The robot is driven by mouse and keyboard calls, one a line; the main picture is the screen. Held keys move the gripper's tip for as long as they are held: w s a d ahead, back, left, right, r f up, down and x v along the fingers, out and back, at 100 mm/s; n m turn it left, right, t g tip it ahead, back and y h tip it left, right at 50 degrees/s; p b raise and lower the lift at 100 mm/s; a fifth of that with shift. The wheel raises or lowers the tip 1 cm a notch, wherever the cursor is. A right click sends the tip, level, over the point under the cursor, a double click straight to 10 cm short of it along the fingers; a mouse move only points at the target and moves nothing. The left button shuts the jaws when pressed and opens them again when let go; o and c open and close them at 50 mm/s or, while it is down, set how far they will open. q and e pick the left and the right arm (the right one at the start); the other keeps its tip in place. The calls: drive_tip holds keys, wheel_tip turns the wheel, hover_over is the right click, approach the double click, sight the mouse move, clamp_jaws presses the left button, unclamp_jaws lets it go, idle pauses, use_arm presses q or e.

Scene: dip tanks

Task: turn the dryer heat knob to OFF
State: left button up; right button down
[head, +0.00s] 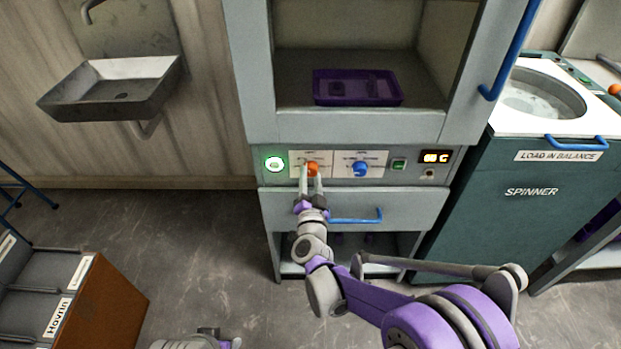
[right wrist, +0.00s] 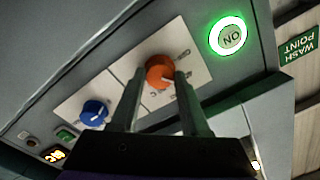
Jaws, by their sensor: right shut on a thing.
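The orange knob (head: 313,168) is on the dryer's control panel, between the lit green ON button (head: 274,163) and the blue knob (head: 361,169). My right gripper (head: 311,172) reaches up to the panel and is shut on the orange knob. In the right wrist view the orange knob (right wrist: 160,72) sits between the two fingertips, with a white mark on its face. The blue knob (right wrist: 94,113) and the ON button (right wrist: 230,37) also show there. The small lettering around the knobs is too small to read.
The dryer cabinet above holds a purple tray (head: 357,101). A drawer with a blue handle (head: 357,218) is below the panel. The spinner (head: 530,190) stands at right, a sink (head: 112,88) is on the wall at left, and a brown-sided box (head: 100,305) is at lower left.

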drive_tip(key=n, duration=0.5)
drive_tip(key=shift+n, duration=0.4)
drive_tip(key=n, duration=0.4)
drive_tip(key=shift+n, duration=0.7)
drive_tip(key=shift+c, duration=1.9)
unclamp_jaws()
drive_tip(key=shift+s, duration=0.1)
drive_tip(key=s+p, duration=0.1)
drive_tip(key=s, duration=0.9)
drive_tip(key=shift+s+d, duration=0.25)
drive_tip(key=shift+s, duration=0.1)
drive_tip(key=shift+r, duration=0.1)
